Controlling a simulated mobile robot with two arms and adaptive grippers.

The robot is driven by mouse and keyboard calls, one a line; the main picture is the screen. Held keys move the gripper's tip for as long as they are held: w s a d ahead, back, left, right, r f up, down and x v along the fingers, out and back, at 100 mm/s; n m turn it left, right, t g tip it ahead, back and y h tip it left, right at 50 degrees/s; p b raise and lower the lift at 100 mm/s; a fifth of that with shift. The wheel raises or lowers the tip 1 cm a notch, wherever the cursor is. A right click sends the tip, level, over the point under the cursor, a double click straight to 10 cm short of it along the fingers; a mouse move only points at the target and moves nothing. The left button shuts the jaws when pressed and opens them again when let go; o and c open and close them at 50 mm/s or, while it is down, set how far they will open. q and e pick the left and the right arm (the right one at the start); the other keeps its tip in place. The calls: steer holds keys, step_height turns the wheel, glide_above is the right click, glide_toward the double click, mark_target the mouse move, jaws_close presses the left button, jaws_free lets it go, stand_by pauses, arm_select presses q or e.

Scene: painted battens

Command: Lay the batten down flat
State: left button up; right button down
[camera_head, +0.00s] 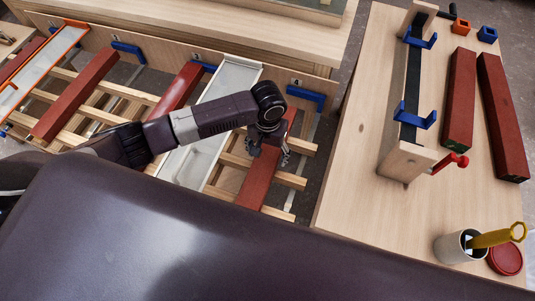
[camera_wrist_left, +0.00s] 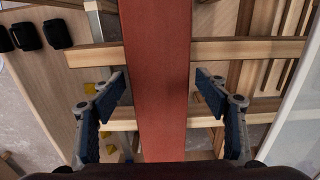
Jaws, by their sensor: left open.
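A red-painted batten (camera_head: 260,181) lies across pale wooden slats at the right end of the rack, below a blue bracket. My left gripper (camera_head: 269,152) is over this batten, its fingers pointing down. In the left wrist view the batten (camera_wrist_left: 156,90) runs lengthwise between the two open fingers, with a gap on each side. The gripper is open and holds nothing. My arm and gripper hide part of the batten in the head view, and I cannot tell whether it lies fully flat. My right gripper does not show.
Other red battens lie on the rack (camera_head: 75,96) and on the right-hand table (camera_head: 460,98). A white tray (camera_head: 225,82) is left of the batten. The table also carries a stand with blue hooks (camera_head: 415,117) and a white cup (camera_head: 455,247) with a yellow-handled tool.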

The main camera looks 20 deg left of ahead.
mark_target(268, 155)
arm_select(q)
step_height(268, 155, up, 12)
steer(key=shift+f+p, duration=0.2)
steer(key=shift+p, duration=0.2)
stand_by(0.4)
